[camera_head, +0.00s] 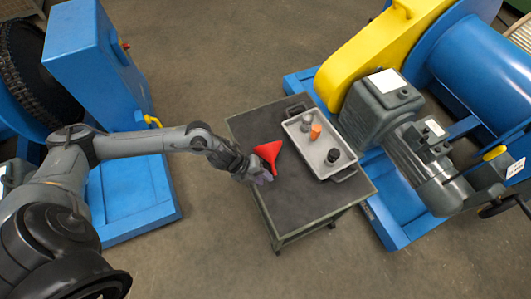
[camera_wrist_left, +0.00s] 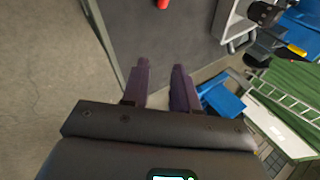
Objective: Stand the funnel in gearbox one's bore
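The red funnel (camera_head: 268,154) lies on the dark top of a cart, its wide end away from my left gripper and its spout towards it. My left gripper (camera_head: 262,178) is beside the spout end in the head view. In the left wrist view the two fingers (camera_wrist_left: 160,84) are apart with nothing between them. A red tip (camera_wrist_left: 162,4), probably the funnel's spout, shows beyond them at the top edge. A grey gearbox (camera_head: 370,110) with a white label stands on the blue base at the right. I cannot tell its number or clearly see its bore. My right gripper is not in view.
The cart (camera_head: 285,205) also holds a grey tray (camera_head: 312,158) with an orange piece (camera_head: 316,131), a small grey piece (camera_head: 306,126) and a black piece (camera_head: 333,155). A yellow guard (camera_head: 370,50) rises behind the gearbox. The cart's front-left top is clear.

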